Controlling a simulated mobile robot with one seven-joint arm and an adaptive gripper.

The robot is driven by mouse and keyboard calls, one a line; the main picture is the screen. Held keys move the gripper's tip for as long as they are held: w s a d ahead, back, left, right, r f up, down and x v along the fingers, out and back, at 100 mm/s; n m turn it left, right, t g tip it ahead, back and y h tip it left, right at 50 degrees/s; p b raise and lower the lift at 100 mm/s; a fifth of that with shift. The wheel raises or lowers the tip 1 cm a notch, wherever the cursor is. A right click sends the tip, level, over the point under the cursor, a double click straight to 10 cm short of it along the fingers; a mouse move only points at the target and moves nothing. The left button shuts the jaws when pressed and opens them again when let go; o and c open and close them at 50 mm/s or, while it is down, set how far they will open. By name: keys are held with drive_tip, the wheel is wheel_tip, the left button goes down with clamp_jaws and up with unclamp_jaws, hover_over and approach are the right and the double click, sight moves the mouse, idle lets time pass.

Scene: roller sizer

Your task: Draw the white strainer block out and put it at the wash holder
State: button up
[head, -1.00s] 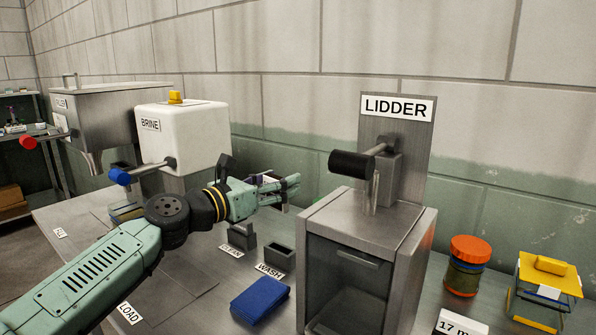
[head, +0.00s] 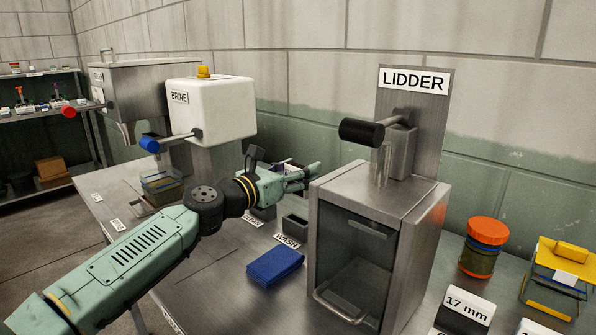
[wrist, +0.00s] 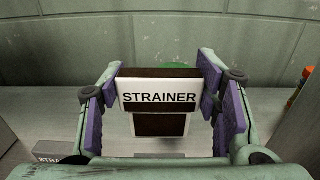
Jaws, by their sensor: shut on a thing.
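The white strainer block (wrist: 158,95), with dark bands and a STRAINER label, is between the purple finger pads of my gripper (wrist: 160,92) in the wrist view. My gripper (head: 298,178) is shut on it. In the head view the block is mostly hidden by the fingers. The wash holder (head: 294,227) is a dark, open-topped box behind the WASH label (head: 287,240). My gripper is above and just behind it, left of the lidder.
The lidder (head: 365,240) stands close to the right of my gripper. A blue cloth (head: 275,267) lies in front of the wash holder. The brine machine (head: 212,110) stands at the back left. The wall is close behind.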

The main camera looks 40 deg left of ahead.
sight(298, 196)
drive_tip(key=shift+f+b, duration=1.85)
drive_tip(key=shift+f, duration=0.8)
drive_tip(key=shift+f+b, duration=2.6)
drive_tip(key=shift+b, duration=0.15)
drive_tip(key=o, duration=1.2)
wheel_tip(298, 196, up, 10)
drive_tip(key=shift+r, duration=0.1)
